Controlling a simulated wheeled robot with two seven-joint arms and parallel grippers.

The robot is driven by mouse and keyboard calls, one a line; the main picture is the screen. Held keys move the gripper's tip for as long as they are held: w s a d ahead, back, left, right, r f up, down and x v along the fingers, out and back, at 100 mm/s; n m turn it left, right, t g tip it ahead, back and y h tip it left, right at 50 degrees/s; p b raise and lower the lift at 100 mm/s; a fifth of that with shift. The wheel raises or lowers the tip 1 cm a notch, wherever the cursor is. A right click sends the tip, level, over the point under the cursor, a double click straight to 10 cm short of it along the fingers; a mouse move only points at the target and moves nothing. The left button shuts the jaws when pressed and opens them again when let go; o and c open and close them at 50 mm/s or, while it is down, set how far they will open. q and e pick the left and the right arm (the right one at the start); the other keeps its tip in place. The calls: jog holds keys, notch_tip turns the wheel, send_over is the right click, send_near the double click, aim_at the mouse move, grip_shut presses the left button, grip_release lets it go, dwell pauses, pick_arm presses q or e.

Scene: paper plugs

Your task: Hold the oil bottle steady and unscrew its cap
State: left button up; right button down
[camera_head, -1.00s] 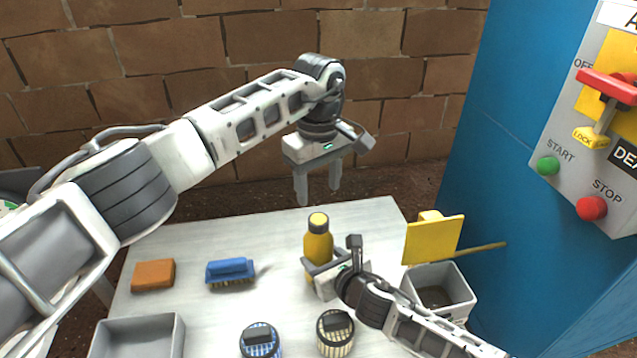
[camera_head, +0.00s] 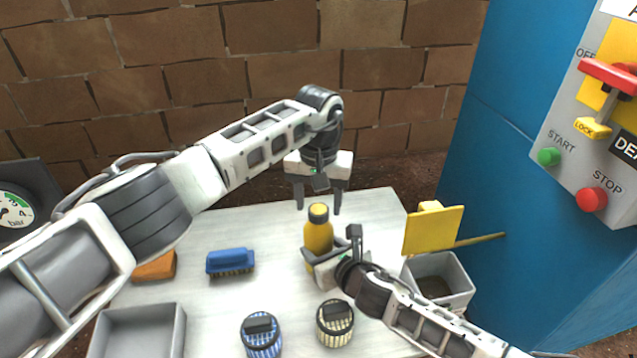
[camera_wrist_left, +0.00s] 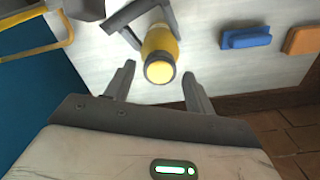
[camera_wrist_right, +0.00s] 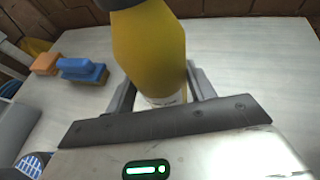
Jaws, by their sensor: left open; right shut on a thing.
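The yellow oil bottle (camera_head: 317,238) stands upright on the table, with its dark cap (camera_head: 318,211) on top. My right gripper (camera_head: 312,262) is shut on the lower part of the bottle; the right wrist view shows the bottle (camera_wrist_right: 150,50) between its fingers. My left gripper (camera_head: 319,203) is open and points down above the bottle, its fingers near cap height in the head view. In the left wrist view the cap (camera_wrist_left: 160,69) lies ahead of the open fingers, a little beyond their tips. Nothing is between the left fingers.
A blue brush (camera_head: 230,260) and an orange block (camera_head: 156,267) lie to the left. Grey bins stand front left (camera_head: 138,330) and right (camera_head: 462,283). A blue cabinet (camera_head: 500,150) stands right.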

pick_arm(q)
jog(key=shift+f, duration=0.8)
jog(key=c, duration=1)
